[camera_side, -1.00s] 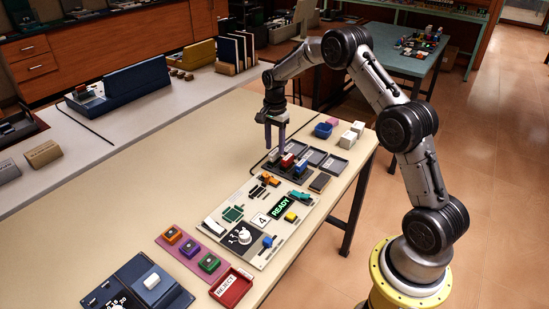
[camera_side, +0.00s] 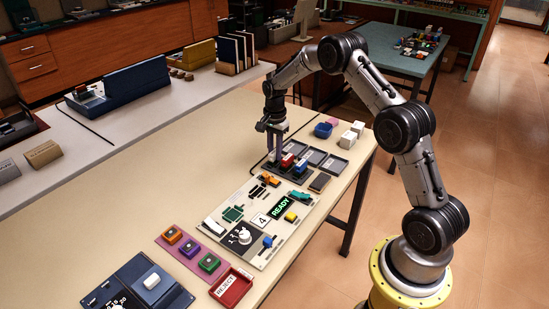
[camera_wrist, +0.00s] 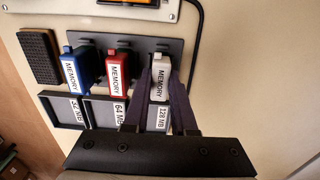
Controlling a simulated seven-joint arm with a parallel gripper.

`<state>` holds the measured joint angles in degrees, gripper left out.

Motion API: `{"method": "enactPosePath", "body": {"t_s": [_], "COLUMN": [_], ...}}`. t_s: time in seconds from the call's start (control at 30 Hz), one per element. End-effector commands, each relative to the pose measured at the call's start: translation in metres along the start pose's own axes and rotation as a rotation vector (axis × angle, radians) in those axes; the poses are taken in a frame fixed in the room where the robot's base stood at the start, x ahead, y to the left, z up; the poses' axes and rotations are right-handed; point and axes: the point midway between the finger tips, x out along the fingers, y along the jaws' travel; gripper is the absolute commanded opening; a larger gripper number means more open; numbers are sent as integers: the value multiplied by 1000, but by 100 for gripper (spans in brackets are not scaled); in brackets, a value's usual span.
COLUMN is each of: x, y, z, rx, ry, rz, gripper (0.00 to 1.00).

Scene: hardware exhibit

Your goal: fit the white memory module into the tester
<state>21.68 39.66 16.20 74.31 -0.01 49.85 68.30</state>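The white memory module (camera_wrist: 161,72) stands upright in the rightmost slot of the dark rack in the wrist view, above a "128 MB" label. My gripper (camera_wrist: 160,78) has one finger on each side of it. I cannot tell whether the fingers press on it or leave a thin gap. In the side view my gripper (camera_side: 274,157) is low over the rack's far left end, and the white module is mostly hidden there. The tester (camera_side: 262,219) is the pale panel in front of the rack, with a lit "READY" sign, a white dial and a green socket area.
A red module (camera_wrist: 118,72) and a blue module (camera_wrist: 77,70) stand beside the white one in the rack (camera_wrist: 138,45). Grey trays (camera_side: 334,164) lie behind it. A red reject bin (camera_side: 231,288) sits at the table's front. The table left of the tester is clear.

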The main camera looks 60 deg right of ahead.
Motion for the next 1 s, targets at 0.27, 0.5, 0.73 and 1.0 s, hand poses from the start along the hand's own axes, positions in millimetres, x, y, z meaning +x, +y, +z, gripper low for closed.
{"method": "enactPosePath", "body": {"t_s": [0.27, 0.5, 0.73, 1.0], "x": [-1, -15, -32, -51], "y": [0, -1, -1, 0], "z": [0, 0, 0, 0], "rx": [0, 0, 0, 0], "ry": [0, 1, 1, 1], "rz": [-1, -3, -3, -2], "gripper": [0, 0, 0, 0]}}
